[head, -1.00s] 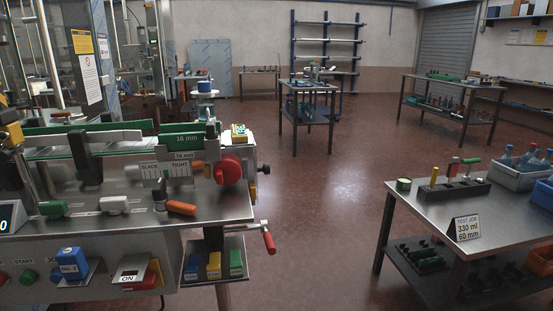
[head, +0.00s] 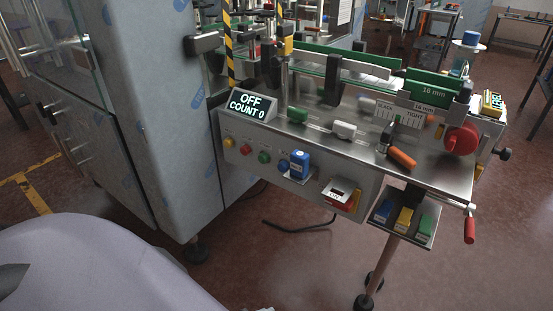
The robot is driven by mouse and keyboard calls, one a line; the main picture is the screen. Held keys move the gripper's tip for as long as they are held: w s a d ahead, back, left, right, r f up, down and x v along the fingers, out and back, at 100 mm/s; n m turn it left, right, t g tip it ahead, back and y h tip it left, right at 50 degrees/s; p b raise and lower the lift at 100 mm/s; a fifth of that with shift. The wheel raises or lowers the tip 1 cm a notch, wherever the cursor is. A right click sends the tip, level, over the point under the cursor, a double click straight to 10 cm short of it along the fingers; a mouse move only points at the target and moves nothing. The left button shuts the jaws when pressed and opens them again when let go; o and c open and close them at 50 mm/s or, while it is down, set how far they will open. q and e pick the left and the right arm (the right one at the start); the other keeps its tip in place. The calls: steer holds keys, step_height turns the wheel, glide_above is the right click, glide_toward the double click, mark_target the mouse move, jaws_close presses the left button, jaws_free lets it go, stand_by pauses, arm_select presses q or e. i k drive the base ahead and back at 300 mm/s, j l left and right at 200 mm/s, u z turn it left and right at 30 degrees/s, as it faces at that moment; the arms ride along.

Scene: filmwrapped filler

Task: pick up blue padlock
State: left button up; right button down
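A blue block-like thing with a pale label (head: 299,164), which looks like the blue padlock, sits on the front control panel (head: 340,185) of the steel machine. It is right of the row of round buttons and left of the switch under an ON plate (head: 338,194). A shackle cannot be made out at this size. Neither of my grippers is in view, and nothing is touching the blue thing.
A small shelf (head: 421,238) under the machine's right end holds blue (head: 383,210), yellow (head: 404,219) and green blocks. A tall grey cabinet (head: 165,100) stands left of the panel. Floor is open in front, with a machine leg (head: 375,270) and a black cable there.

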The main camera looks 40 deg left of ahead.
mark_target(300, 160)
steer(key=u, duration=1.05)
